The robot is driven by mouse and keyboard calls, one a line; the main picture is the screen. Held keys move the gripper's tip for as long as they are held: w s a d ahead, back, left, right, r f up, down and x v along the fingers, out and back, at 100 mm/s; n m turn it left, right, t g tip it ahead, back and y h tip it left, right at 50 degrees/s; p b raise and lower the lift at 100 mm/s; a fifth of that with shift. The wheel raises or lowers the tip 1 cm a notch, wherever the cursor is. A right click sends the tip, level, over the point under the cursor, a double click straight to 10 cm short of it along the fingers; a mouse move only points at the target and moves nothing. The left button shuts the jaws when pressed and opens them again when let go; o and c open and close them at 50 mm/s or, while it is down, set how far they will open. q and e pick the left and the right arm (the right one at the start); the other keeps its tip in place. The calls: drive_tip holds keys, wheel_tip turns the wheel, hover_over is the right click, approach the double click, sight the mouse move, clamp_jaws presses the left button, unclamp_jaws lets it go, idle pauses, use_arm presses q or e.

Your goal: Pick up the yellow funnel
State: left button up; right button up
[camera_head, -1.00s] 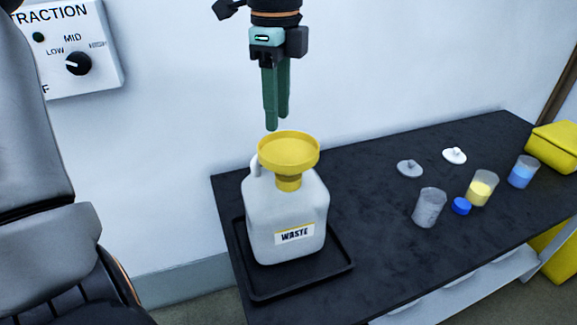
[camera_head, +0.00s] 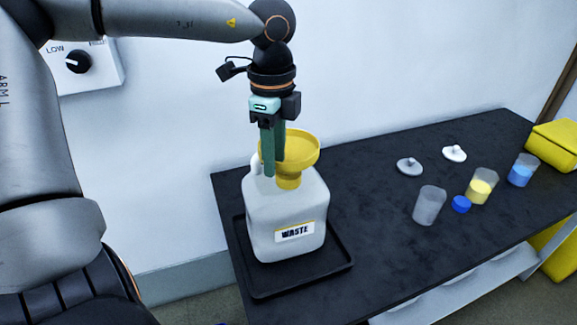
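The yellow funnel (camera_head: 305,152) sits upright in the neck of the white waste jug (camera_head: 285,215). My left gripper (camera_head: 273,167) comes down from above with its green fingers at the left part of the funnel's rim. Its two fingers look apart, one in front of the other from this angle. The nearer one overlaps the rim's left edge and the farther one overlaps the bowl. I cannot tell whether either touches the funnel. My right gripper is not in view.
The jug stands in a black tray (camera_head: 338,264) on the dark table. To the right are a clear beaker (camera_head: 429,205), a yellow-filled beaker (camera_head: 480,187), a blue-filled beaker (camera_head: 522,172), a blue cap (camera_head: 461,204) and two lids. A wall stands behind.

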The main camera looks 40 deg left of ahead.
use_arm(q)
clamp_jaws()
idle(1.3)
